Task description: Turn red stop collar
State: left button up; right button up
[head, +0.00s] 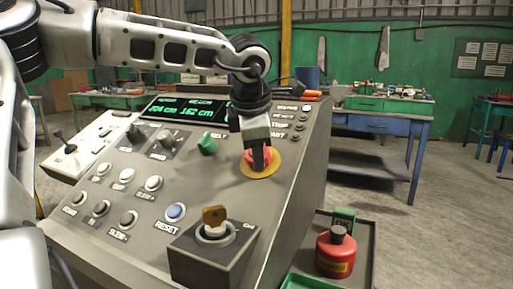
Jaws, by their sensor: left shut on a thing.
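The red stop collar (249,157) sits on a yellow round plate (262,172) on the sloped grey control panel (235,190), right of centre. My left gripper (259,160) comes down from above and is shut on the red collar. Its fingers hide the middle of the collar. My right gripper is not in view.
A green knob (207,145) stands close left of the collar. A key switch box (213,250) with a brass key (214,215) juts up at the panel's front. A blue reset button (175,212) and a lit display (182,109) are on the panel. A red canister (336,254) stands at lower right.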

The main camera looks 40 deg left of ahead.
pick_arm(q)
jog(key=o, duration=1)
jog(key=shift+w+f, duration=0.1)
jog(key=p+v, duration=0.1)
jog(key=v, duration=1.5)
jog(key=shift+d+p, duration=0.1)
jog(key=shift+p, duration=0.25)
jog(key=shift+f, duration=0.1)
